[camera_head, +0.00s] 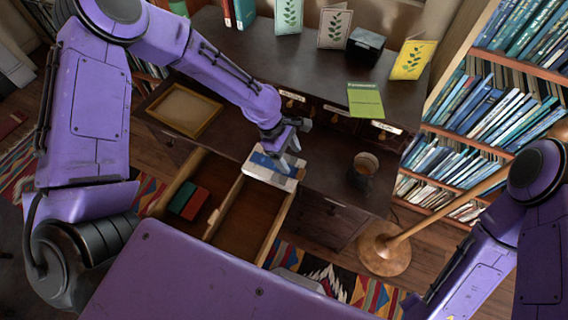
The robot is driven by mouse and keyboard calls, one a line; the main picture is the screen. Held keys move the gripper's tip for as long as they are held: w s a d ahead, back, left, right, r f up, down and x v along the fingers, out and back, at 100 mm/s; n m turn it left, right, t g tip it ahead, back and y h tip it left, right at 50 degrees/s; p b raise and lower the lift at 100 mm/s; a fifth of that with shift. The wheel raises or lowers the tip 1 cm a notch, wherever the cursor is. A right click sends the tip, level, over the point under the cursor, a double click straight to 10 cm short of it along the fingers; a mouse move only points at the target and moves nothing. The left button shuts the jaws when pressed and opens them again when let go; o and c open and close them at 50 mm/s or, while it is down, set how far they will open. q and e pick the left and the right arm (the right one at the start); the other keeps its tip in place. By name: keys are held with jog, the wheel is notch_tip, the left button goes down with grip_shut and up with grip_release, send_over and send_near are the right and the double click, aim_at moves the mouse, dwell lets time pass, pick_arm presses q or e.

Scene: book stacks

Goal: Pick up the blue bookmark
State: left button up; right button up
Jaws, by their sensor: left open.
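A flat blue piece (262,161), which looks like the blue bookmark, lies on a pale block (270,180), perhaps a book or box, at the desk's front edge above the open drawer. My left gripper (291,162) is over the right part of this block, pointing down, with its fingers open. It partly covers the blue piece, and I cannot tell whether the fingers touch it. My right arm shows at the right edge, but its gripper is out of view.
The open drawer (237,222) holds a red and a green item (188,202). On the desk are a wooden tray (184,110), a cup (363,168), a green card (365,100), a black box (366,45) and standing leaf cards. A floor lamp (382,249) and bookshelves are at right.

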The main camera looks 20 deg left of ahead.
aim_at(298, 172)
pick_arm(q)
jog(key=shift+s+d+f, duration=0.1)
jog(key=shift+d+f, duration=0.15)
jog(key=shift+f, duration=0.15)
jog(key=x, duration=0.2)
jog(key=p+x, duration=0.1)
jog(key=x, duration=0.1)
jog(key=shift+w+d+f, duration=0.1)
jog(key=shift+w+f, duration=0.15)
jog(key=shift+f, duration=0.1)
jog(key=shift+s+d+f, duration=0.15)
jog(key=shift+f, duration=0.15)
jog(key=shift+c, duration=1.3)
jog(key=c, duration=0.8)
jog(key=shift+c, duration=0.3)
jog(key=shift+r, duration=0.15)
